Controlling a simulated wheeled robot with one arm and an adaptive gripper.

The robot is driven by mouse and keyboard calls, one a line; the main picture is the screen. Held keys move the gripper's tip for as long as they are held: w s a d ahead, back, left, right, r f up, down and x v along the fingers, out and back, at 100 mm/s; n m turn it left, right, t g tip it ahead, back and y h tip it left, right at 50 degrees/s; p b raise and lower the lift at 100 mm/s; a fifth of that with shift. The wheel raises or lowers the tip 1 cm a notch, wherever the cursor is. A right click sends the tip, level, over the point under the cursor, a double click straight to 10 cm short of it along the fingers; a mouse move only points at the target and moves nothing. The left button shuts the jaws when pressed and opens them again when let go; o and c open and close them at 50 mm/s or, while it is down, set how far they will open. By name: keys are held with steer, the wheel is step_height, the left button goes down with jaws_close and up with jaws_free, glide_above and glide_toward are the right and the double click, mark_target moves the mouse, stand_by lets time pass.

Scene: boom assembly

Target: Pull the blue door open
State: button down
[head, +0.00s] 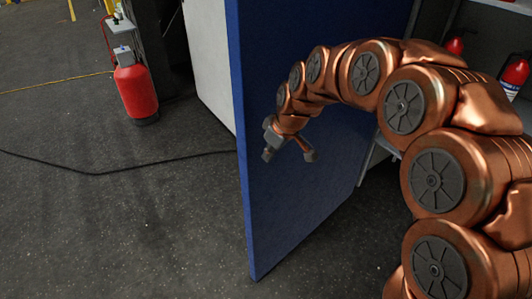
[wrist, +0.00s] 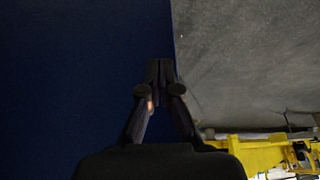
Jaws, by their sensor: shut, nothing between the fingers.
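The blue door (head: 320,190) stands swung out at an angle in the middle of the head view, with shelves visible to its right. It fills the left half of the wrist view (wrist: 70,80), and its straight edge runs just by my fingertips. My copper arm reaches across the door's face in the head view, and my gripper (head: 288,145) is in front of the blue surface. In the wrist view the fingers of my gripper (wrist: 160,68) meet at their tips with nothing between them. I cannot tell whether they touch the door. No handle shows.
A red gas cylinder (head: 136,88) stands on the dark floor at the left. A black cable (head: 110,172) runs across the floor towards the door. A pale panel (head: 210,60) is behind the door. Red extinguishers (head: 514,72) are on the shelves at right. Floor left of the door is mostly clear.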

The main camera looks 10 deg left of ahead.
steer(key=s+d+f+b+v, duration=0.1)
steer(key=s+d+b+v, duration=0.15)
steer(key=v, duration=0.85)
steer(key=s+d+f+m+g+h+p, duration=0.1)
steer(key=s+d+f+m, duration=0.1)
steer(key=s+d+m, duration=0.2)
steer(key=s+d+f+m+g+h+p, duration=0.1)
steer(key=s+d+m, duration=0.3)
steer(key=s+d, duration=0.6)
steer(key=s+d+f+m+g+h+p, duration=0.1)
steer(key=s+d, duration=0.6)
steer(key=s, duration=1)
step_height(320, 180, down, 3)
steer(key=m+g+p, duration=0.1)
steer(key=m, duration=0.2)
steer(key=shift+s+d+h, duration=0.3)
steer(key=shift+h, duration=0.1)
steer(key=shift+a+r, duration=0.1)
